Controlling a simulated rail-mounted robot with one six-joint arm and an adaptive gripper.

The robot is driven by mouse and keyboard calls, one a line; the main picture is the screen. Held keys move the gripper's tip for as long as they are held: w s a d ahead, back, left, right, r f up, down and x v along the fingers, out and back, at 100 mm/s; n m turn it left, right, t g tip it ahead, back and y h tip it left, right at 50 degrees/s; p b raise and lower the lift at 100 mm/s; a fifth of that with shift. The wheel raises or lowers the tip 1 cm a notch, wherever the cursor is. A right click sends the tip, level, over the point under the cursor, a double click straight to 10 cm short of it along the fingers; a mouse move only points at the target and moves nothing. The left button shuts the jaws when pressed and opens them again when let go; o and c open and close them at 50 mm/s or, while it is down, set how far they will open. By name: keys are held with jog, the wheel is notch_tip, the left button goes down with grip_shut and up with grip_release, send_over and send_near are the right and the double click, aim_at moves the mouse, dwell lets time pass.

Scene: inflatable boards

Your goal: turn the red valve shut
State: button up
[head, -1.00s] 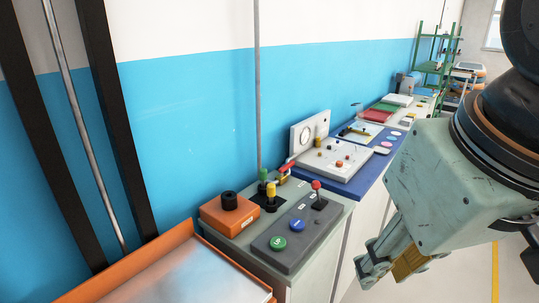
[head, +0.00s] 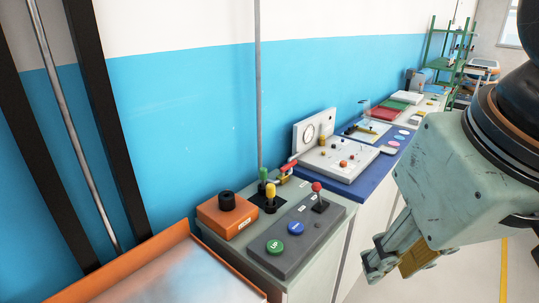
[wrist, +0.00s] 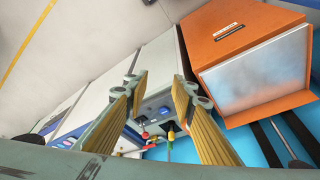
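The red valve (head: 289,166) is a small red lever handle on a brass body at the back of the near grey-green cabinet top, behind the yellow and green levers. In the wrist view something red (wrist: 150,146) shows small beyond my fingers, but I cannot tell whether it is the valve. My gripper (head: 392,262) hangs in front of the cabinets, to the right of the valve and apart from it. In the wrist view my gripper (wrist: 158,88) has its two yellow-padded fingers spread, with nothing between them.
A grey control box (head: 295,238) with green and blue buttons and a red-knobbed joystick (head: 317,188) stands in front of the valve. An orange box (head: 228,213) and yellow lever (head: 270,192) stand to its left. A white gauge panel (head: 313,128) is behind. The floor at right is clear.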

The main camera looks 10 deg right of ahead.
jog(key=w+r+m+g+p, duration=0.15)
jog(key=w+r+p, duration=0.6)
jog(key=w, duration=0.85)
jog(key=m+g+p, duration=0.3)
jog(key=m+p, duration=0.5)
jog(key=p, duration=1.1)
send_over(289, 164)
notch_tip(289, 164, down, 14)
jog(key=shift+r, duration=0.15)
jog(key=shift+t, duration=0.25)
jog(key=shift+f+p, duration=0.95)
jog(key=shift+f, duration=5.95)
